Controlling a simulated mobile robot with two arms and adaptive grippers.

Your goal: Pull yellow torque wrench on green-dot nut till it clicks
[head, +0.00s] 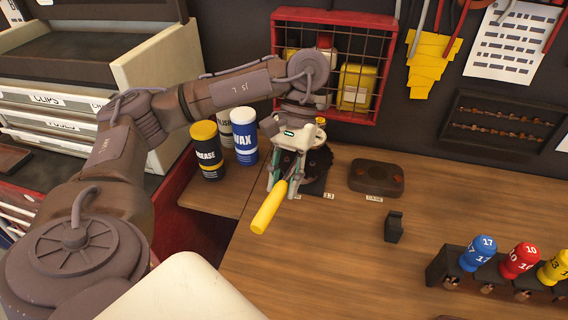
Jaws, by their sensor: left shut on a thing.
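The yellow torque wrench handle (269,208) points down and toward me over the wooden bench. My left gripper (283,181) is shut on the yellow torque wrench near the upper end of its yellow grip. A dark round toothed part (319,163) stands just right of the gripper, on a dark block. The gripper and wrist hide part of it and the wrench's head. I cannot make out the green-dot nut. My right gripper is not in view.
Grease (207,150) and wax (243,136) cans stand left of the gripper. A red wire rack (333,13) hangs behind. The bench's front middle is clear.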

